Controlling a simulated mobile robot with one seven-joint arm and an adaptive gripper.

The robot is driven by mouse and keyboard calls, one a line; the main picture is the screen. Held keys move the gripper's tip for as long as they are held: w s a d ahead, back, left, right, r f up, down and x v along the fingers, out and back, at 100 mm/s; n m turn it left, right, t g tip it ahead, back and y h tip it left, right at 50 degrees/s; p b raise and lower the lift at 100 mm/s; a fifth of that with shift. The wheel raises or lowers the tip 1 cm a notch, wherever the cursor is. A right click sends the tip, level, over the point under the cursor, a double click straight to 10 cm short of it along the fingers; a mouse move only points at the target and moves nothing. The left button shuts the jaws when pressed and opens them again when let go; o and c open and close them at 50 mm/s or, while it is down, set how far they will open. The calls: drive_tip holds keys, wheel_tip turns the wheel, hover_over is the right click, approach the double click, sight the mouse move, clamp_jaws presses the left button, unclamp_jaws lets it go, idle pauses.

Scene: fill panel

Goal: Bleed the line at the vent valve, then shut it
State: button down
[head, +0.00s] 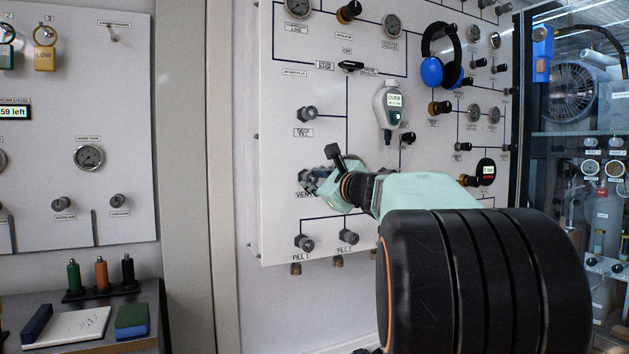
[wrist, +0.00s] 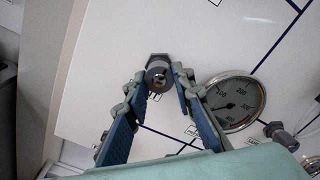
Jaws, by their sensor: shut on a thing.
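The vent valve's grey knob (wrist: 157,78) stands out from the white panel (wrist: 120,45) in the wrist view. My gripper (wrist: 160,73) is shut on it, with one blue-padded finger on each side of the knob. In the head view my gripper (head: 318,182) is at the panel beside the partly covered VENT label (head: 303,176), and it hides most of the knob. A round gauge (wrist: 235,103) sits right of the fingers in the wrist view, its face readable only in part.
Two grey knobs (head: 304,242) sit below on the panel, another (head: 307,113) above. A handheld meter (head: 391,106) reading "OVER" and blue headphones (head: 440,60) hang to the upper right. A shelf with a pad and block (head: 132,320) stands at lower left.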

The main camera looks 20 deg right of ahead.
drive_tip(key=c, duration=1.6)
unclamp_jaws()
drive_tip(key=s, duration=0.7)
drive_tip(key=shift+s+d, duration=0.1)
drive_tip(key=shift+s, duration=0.15)
